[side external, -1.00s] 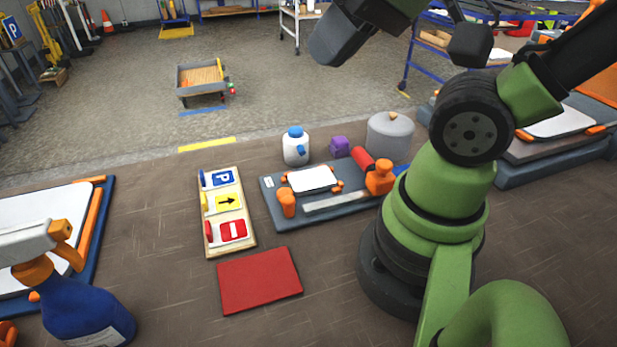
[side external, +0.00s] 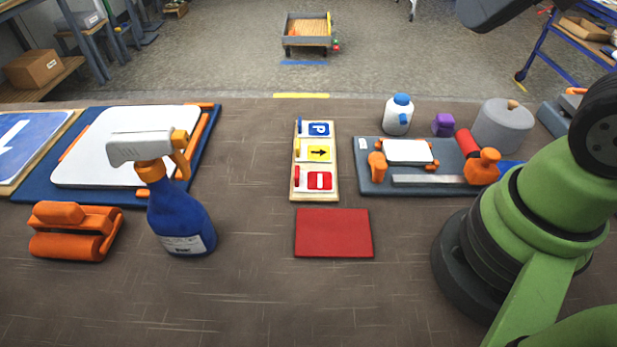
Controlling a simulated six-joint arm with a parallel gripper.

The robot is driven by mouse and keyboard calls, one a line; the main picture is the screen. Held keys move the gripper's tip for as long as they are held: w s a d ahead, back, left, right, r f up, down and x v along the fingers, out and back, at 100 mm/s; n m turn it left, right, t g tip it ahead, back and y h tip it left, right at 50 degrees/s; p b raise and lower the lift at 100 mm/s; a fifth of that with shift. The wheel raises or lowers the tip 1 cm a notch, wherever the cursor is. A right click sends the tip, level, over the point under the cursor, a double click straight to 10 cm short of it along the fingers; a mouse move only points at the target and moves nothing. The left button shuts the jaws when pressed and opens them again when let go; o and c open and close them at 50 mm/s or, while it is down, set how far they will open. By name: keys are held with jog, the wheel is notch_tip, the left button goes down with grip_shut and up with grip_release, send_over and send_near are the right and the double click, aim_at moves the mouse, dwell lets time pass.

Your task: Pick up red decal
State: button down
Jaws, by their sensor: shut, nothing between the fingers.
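The red decal (side external: 319,181) is a red square with a white bar on a white backing. It lies in the nearest place on the wooden board (side external: 294,190), with a small red tab at its left edge. My gripper's fingers are not in view.
A plain red mat (side external: 334,233) lies in front of the board. A grey tool tray (side external: 370,183) stands to its right, with a white bottle (side external: 398,116) behind. A blue spray bottle (side external: 181,216) and an orange tool (side external: 75,232) stand left. The front table is clear.

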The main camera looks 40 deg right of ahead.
jog(key=c, duration=1.1)
grip_release()
jog(key=shift+c, duration=0.2)
